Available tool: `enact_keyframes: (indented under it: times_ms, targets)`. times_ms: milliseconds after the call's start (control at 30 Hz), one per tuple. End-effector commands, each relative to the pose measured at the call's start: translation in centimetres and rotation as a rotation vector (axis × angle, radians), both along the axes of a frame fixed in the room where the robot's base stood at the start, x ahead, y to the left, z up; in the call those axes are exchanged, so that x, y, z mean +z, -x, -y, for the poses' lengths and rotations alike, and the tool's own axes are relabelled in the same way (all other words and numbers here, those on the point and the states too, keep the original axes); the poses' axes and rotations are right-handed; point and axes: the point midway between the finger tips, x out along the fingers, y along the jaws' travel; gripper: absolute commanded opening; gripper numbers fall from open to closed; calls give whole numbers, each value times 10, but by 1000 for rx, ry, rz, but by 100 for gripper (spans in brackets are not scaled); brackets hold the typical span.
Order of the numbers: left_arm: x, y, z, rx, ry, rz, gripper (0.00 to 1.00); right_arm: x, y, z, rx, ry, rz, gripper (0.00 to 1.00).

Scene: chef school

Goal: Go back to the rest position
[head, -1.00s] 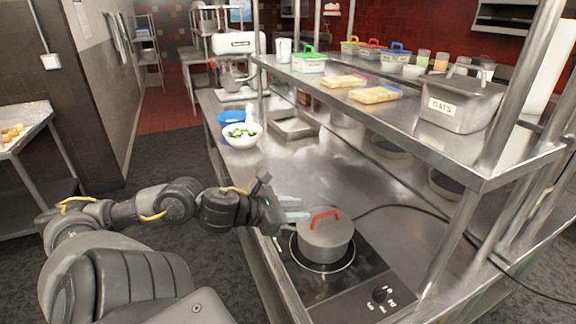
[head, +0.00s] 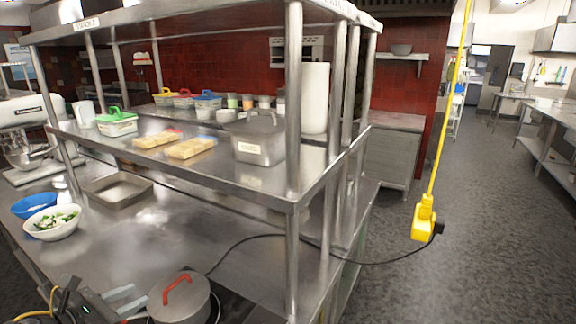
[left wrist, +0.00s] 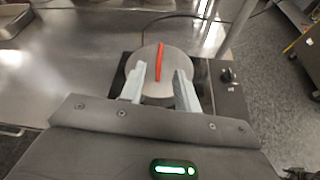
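My left gripper (head: 126,299) shows at the bottom left of the head view, just left of a grey pot (head: 181,303) with a red lid handle. In the left wrist view the left gripper (left wrist: 160,85) has its two pale fingers spread apart with nothing held between them. The pot's lid (left wrist: 150,76) with its red handle lies beyond the fingertips there. The pot stands on a dark cooktop (left wrist: 229,91). My right gripper is not in either view.
A steel counter (head: 150,235) carries a two-level shelf. A white bowl of greens (head: 53,223), a blue bowl (head: 34,205) and a steel tray (head: 118,189) stand on it. A yellow power socket (head: 424,218) hangs on a cable at right. The floor (head: 470,240) is open at right.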

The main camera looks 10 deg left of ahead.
Motion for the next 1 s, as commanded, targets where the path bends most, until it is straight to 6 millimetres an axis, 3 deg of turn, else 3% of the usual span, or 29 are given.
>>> enact_keyframes:
  times_ms: [167, 367, 500, 600, 867, 900, 967, 1000]
  targets:
    - [-27, 8, -7, 206, 256, -60, 32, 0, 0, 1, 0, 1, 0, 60]
    - [-102, 38, -7, 767, 939, -186, 32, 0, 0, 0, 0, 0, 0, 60]
    - [-161, 72, 23, 1231, 1454, -257, 32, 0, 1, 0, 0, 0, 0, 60]
    - [-192, 94, 52, 1520, 1731, -281, 32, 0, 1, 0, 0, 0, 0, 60]
    - [-236, 143, 141, 2204, 2185, -275, 32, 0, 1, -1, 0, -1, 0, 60]
    - [-239, 150, 157, -2196, -2119, 253, 32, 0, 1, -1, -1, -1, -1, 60]
    - [-242, 160, 180, -2135, -1966, 213, 32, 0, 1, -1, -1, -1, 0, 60]
    - [-266, 154, 174, -2162, -1977, 207, 32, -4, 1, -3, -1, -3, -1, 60]
